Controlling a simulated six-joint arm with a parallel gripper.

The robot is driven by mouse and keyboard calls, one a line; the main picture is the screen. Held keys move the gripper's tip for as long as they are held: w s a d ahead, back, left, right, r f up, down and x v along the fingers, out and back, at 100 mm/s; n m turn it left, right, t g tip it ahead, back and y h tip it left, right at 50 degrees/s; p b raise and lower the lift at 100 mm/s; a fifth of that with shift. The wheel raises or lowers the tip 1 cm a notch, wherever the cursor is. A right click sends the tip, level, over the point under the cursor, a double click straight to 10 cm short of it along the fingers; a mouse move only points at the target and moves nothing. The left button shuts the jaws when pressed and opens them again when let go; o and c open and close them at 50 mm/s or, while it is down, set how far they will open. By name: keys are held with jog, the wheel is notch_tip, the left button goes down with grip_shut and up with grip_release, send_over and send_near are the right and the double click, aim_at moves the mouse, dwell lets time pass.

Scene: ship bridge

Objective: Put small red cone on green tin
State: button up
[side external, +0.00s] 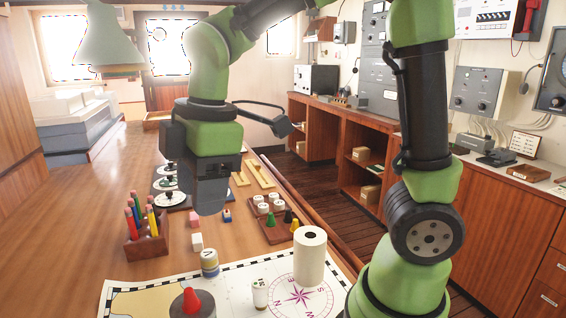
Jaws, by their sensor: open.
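A red cone (192,299) stands on top of a dark grey round object (177,308) at the bottom edge, on the chart. I cannot make out a plainly green tin. My gripper (210,207) is open, pointing down above the table, beyond and well above the cone. It appears empty and hides part of the table behind it.
A white roll (310,258) stands upright on the chart (237,287). A wooden pencil holder (147,243) is at left. A wooden tray (270,233) holds white pieces and green, yellow and dark cones. Pink, white and blue blocks lie near the middle. Bare table lies at left.

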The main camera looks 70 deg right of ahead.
jog(key=s+d+r+m+t, duration=0.2)
jog(key=s+m, duration=0.3)
jog(key=m, duration=0.3)
jog(key=s+d+r+m+t+y, duration=0.1)
jog(key=s+d+r+m+t, duration=0.1)
jog(key=s+m, duration=0.4)
jog(key=m+t, duration=0.1)
jog(key=m, duration=0.1)
jog(key=shift+m, duration=0.3)
